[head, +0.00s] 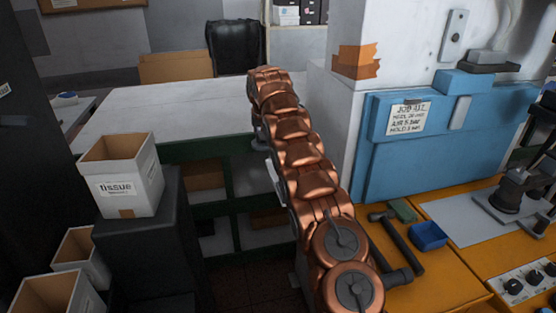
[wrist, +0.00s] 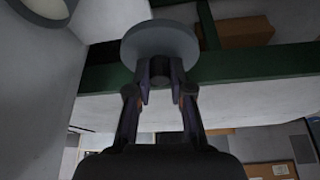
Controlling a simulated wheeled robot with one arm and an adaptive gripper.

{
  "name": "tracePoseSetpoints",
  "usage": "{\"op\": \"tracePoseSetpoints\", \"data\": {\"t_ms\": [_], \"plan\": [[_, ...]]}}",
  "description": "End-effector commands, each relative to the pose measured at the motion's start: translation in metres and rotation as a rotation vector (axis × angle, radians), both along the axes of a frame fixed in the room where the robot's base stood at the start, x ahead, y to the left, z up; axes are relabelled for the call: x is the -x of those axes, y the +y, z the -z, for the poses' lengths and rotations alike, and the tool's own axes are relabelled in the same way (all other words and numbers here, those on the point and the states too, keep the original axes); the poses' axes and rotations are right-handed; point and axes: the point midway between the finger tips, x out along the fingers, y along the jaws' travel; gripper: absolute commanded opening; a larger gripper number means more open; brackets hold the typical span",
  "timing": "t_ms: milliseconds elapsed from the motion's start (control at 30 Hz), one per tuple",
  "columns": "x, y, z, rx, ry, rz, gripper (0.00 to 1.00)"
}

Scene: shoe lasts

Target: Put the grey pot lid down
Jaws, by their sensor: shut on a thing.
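The grey pot lid (wrist: 160,38) is a round, flat disc in the upper middle of the wrist view. My gripper (wrist: 160,85) is shut on the narrow part at the lid's centre, with one finger on each side. The lid is held in front of a green frame, and no surface is seen touching it.
A white-topped bench (head: 170,108) with green shelving (head: 237,215) is behind my arm. A tissue box (head: 122,178) stands on a dark cabinet (head: 150,240) at left. At right, an orange bench (head: 425,265) holds a hammer (head: 396,238) and a blue tray (head: 429,235). Bare bench top shows left of my arm.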

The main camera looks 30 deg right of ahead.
Motion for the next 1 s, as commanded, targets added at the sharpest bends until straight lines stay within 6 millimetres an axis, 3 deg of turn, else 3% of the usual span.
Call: {"op": "tracePoseSetpoints", "data": {"t_ms": [200, 367, 633, 1000], "plan": [[-0.006, -0.043, 0.010, -0.001, 0.002, -0.099, 0.03], [-0.006, -0.061, 0.016, 0.002, -0.001, -0.141, 0.03], [-0.005, -0.071, 0.025, 0.001, 0.001, -0.158, 0.03], [-0.006, -0.070, 0.052, 0.001, -0.001, -0.161, 0.03]]}}
